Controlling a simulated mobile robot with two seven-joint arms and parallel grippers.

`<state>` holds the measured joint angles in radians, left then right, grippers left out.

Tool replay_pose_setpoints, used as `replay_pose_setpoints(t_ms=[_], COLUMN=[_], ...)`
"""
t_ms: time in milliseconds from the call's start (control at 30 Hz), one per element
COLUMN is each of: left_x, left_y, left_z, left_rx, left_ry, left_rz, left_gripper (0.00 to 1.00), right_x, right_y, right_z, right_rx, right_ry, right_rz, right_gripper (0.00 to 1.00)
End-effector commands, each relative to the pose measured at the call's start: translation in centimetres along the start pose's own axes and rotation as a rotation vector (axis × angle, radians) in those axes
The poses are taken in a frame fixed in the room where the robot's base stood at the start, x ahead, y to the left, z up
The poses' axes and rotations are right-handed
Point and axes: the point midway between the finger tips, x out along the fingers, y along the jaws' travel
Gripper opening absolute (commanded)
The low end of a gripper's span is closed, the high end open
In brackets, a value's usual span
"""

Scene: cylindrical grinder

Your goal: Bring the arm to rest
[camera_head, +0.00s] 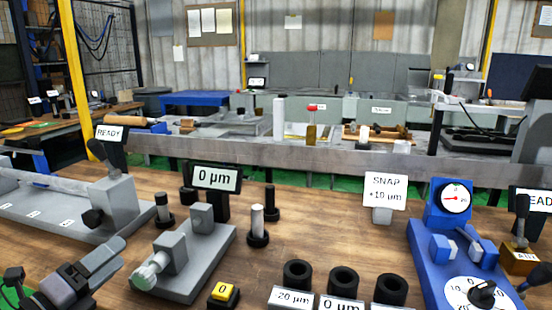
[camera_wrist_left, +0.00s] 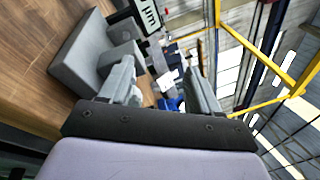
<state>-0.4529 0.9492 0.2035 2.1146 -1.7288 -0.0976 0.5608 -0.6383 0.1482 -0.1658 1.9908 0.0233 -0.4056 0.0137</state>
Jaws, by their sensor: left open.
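My left gripper (camera_head: 115,255) is low at the left in the head view, over the wooden table, beside the left end of the grey measuring fixture (camera_head: 200,255). In the left wrist view its two fingers (camera_wrist_left: 162,72) stand apart with nothing held between them. The grey fixture (camera_wrist_left: 82,62) shows there at the upper left, beside the fingers. The hand looks tilted, as the wrist view is turned on its side.
A "0 µm" display (camera_head: 216,178) stands behind the fixture. A yellow button (camera_head: 224,294), several black ring holders and a blue gauge machine (camera_head: 455,255) stand to the right. A long grey machine (camera_head: 75,205) lies at the left. Bare table shows around (camera_head: 310,230).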

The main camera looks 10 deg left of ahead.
Motion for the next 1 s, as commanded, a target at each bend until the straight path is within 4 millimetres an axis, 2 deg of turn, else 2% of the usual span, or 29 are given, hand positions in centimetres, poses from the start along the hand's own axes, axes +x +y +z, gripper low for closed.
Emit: replay_pose_setpoints(t_ms=[67, 167, 300, 433, 567, 700, 867, 1000], left_x=[-0.9, -2.4, -5.1, -8.2, -11.5, -14.6, -16.9, -18.4], left_y=[-0.5, 0.1, 2.7, 6.5, 10.0, 11.8, 11.4, 9.8], left_z=[0.2, 0.8, 1.0, -0.9, -5.4, -12.0, -18.6, -23.4], left_rx=[-0.181, -0.394, -0.686, -0.944, -1.19, -1.407, -1.574, -1.677], left_ry=[-0.127, -0.301, -0.555, -0.775, -0.951, -1.049, -1.055, -1.006], left_rz=[-0.046, -0.061, -0.002, 0.143, 0.37, 0.662, 0.958, 1.18], left_gripper=[0.62, 0.62, 0.62, 0.62, 0.62, 0.62, 0.62, 0.62], right_x=[0.0, 0.0, -0.1, -0.1, -0.2, -0.2, -0.2, -0.1], right_y=[0.0, 0.0, -0.1, -0.3, -0.4, -0.5, -0.5, -0.6], right_z=[0.0, 0.0, -0.1, -0.1, -0.1, 0.0, 0.0, 0.0], right_rx=[0.0, 0.0, 0.0, 0.001, 0.001, 0.002, 0.005, 0.006], right_ry=[0.0, 0.001, 0.002, 0.003, 0.001, 0.0, 0.0, 0.0], right_rz=[0.0, -0.001, -0.003, -0.006, -0.009, -0.009, -0.009, -0.009], right_gripper=[0.51, 0.51, 0.51, 0.51, 0.51, 0.51, 0.51, 0.51])
